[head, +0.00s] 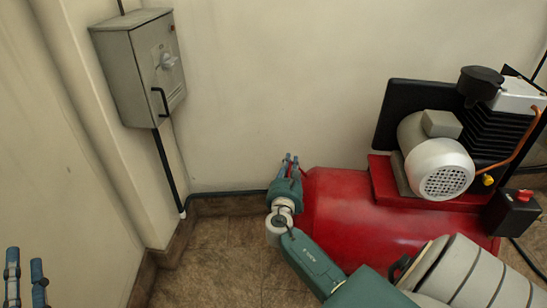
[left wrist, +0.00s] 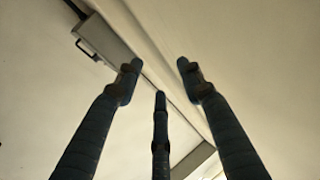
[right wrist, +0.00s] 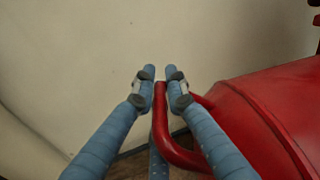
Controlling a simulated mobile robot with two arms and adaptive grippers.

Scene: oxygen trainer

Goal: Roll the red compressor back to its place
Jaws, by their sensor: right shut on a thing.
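The red compressor (head: 360,218) stands on the floor in the right half of the head view, its tank lying level with a grey motor (head: 440,165) on top. Its tank end also fills the right of the right wrist view (right wrist: 270,105). My right gripper (head: 290,160) is at the tank's left end. In the right wrist view its fingers (right wrist: 160,80) are shut on the red handle (right wrist: 172,150) that curves out from the tank. My left gripper (left wrist: 158,70) has its fingers spread with nothing between them. Its fingertips show at the head view's lower left (head: 25,268).
A grey switch box (head: 150,65) hangs on the wall at the upper left, with a dark conduit (head: 168,170) running down to the floor. Walls with a brown skirting (head: 230,203) stand behind and left. Brown tiled floor (head: 215,260) is clear left of the compressor.

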